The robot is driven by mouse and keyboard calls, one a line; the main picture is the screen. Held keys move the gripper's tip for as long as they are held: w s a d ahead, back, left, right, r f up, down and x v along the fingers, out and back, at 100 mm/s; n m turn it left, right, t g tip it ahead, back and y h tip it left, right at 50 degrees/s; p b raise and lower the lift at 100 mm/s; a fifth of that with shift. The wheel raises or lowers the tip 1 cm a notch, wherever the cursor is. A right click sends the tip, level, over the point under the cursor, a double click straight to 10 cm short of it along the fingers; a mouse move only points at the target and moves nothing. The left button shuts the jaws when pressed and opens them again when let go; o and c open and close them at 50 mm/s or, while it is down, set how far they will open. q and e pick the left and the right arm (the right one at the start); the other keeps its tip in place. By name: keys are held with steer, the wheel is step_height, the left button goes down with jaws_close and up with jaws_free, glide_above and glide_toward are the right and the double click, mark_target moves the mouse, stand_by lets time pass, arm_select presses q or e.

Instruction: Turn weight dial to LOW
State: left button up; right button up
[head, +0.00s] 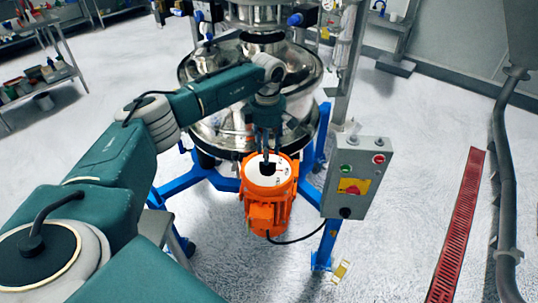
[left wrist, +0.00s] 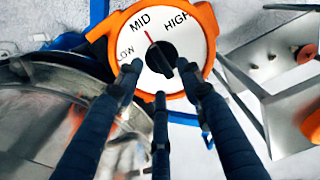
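The weight dial (head: 280,172) is a white disc on top of the orange motor (head: 264,215). In the left wrist view, the dial face (left wrist: 190,40) reads LOW, MID and HIGH. Its black knob (left wrist: 160,55) is in the middle, and a red pointer line (left wrist: 151,39) points towards MID. My left gripper (head: 267,152) is right above the dial, pointing down. In the left wrist view its dark fingers (left wrist: 160,75) are spread around the near side of the knob; I cannot tell whether they touch it. My right gripper is not in view.
The steel sifter (head: 225,135) stands behind the motor on blue legs (head: 180,188). A grey control box (head: 358,178) with buttons and a red-yellow switch stands close to the right. A black cable (head: 300,238) runs from the motor. The floor right of the box is clear up to a red grate (head: 458,225).

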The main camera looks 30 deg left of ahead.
arm_select(q)
steer(key=shift+f+p, duration=0.3)
steer(key=shift+f, duration=1.55)
jaws_close()
steer(key=n+b, duration=0.1)
steer(key=n, duration=1)
steer(key=shift+s+a+r+n, duration=0.1)
steer(key=shift+n, duration=0.3)
